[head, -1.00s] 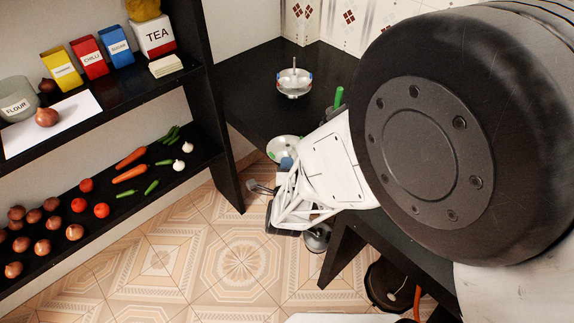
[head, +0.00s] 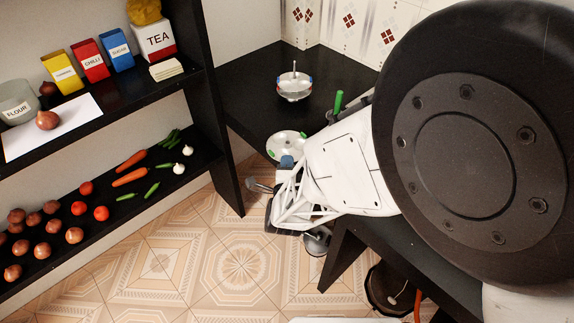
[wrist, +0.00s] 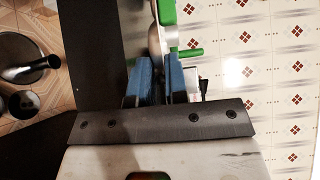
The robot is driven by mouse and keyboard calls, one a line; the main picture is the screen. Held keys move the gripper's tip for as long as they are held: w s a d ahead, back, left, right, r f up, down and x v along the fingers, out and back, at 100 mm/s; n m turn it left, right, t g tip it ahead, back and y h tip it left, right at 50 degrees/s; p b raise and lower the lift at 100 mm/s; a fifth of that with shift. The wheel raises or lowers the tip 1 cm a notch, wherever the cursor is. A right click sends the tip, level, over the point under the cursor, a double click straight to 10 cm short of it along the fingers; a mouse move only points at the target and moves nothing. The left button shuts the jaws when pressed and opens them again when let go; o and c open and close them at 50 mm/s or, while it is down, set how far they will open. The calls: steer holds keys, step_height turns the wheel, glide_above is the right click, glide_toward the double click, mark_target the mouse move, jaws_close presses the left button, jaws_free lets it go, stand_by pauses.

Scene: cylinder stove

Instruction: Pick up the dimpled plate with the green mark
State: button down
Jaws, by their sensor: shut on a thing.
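A pale metal dimpled plate with green marks (head: 284,143) shows in the head view at the near end of the black counter. The blue fingertips of my gripper (head: 287,161) are at its near edge. In the wrist view the blue fingers of my gripper (wrist: 155,82) are shut on the plate (wrist: 155,42), which is seen nearly edge-on, with green beside it. My white wrist hides part of the area to its right. A second silver plate with an upright pin and blue and red marks (head: 294,88) stands farther back on the counter.
A green-handled item (head: 338,101) stands right of the plate, partly hidden by my arm. The black counter (head: 245,85) is bare around the second plate. A shelf (head: 195,140) with vegetables and boxes stands left. Dark pans (head: 385,285) are low at right.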

steer(key=s+r, duration=0.2)
steer(key=s, duration=0.5)
steer(key=s+r, duration=0.3)
steer(key=s, duration=0.4)
stand_by(0.4)
